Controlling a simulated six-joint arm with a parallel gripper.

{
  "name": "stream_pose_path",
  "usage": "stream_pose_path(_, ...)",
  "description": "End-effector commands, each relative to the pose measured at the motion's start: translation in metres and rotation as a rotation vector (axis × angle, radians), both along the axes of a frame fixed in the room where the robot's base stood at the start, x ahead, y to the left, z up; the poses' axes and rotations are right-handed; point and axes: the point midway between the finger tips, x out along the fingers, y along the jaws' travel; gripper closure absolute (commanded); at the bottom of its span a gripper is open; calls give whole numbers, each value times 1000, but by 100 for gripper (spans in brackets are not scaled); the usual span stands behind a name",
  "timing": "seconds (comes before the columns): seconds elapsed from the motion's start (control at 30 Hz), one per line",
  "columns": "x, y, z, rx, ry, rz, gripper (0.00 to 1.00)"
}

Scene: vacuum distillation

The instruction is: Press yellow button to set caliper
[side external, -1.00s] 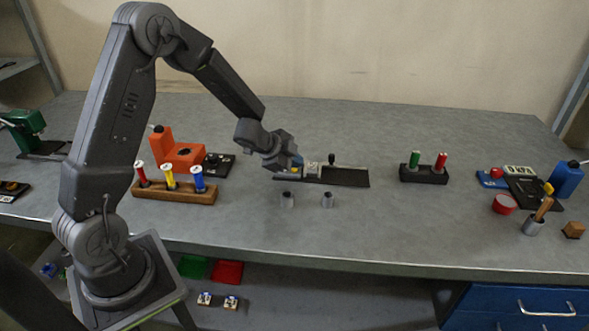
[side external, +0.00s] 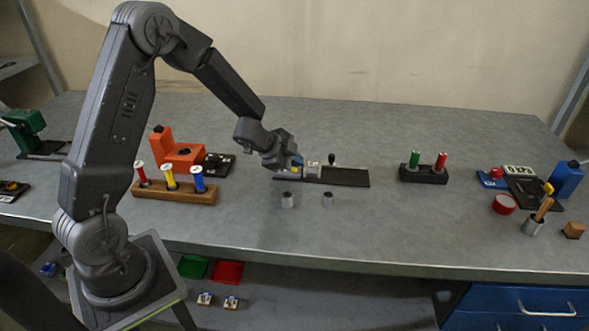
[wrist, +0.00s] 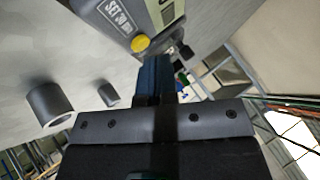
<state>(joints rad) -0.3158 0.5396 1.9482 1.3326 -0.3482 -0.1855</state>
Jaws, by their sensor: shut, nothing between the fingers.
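The caliper device (side external: 345,178) is a long black rail with small pale blocks and a black knob, lying mid-table. In the wrist view its grey body (wrist: 112,14) carries a "SET 30" label. The yellow button (wrist: 141,44) shows clearly on it in the wrist view. My gripper (wrist: 153,66) has its blue fingers together and empty, with their tips just below the button in the picture. I cannot tell whether they touch it. In the side view my gripper (side external: 295,163) is at the rail's left end and hides part of it.
Two small grey cylinders (side external: 288,200) (side external: 328,199) stand in front of the rail. A wooden rack (side external: 175,193) with red, yellow and blue tubes is to the left, an orange device (side external: 180,156) behind it. A black block (side external: 424,175) with green and red tubes is right.

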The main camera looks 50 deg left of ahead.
Motion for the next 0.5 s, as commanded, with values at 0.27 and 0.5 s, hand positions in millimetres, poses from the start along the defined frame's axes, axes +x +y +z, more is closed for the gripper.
stream_pose_path(0.27,0,0,8,2,-1,1,100)
stream_pose_path(0.5,0,0,9,1,-1,0,100)
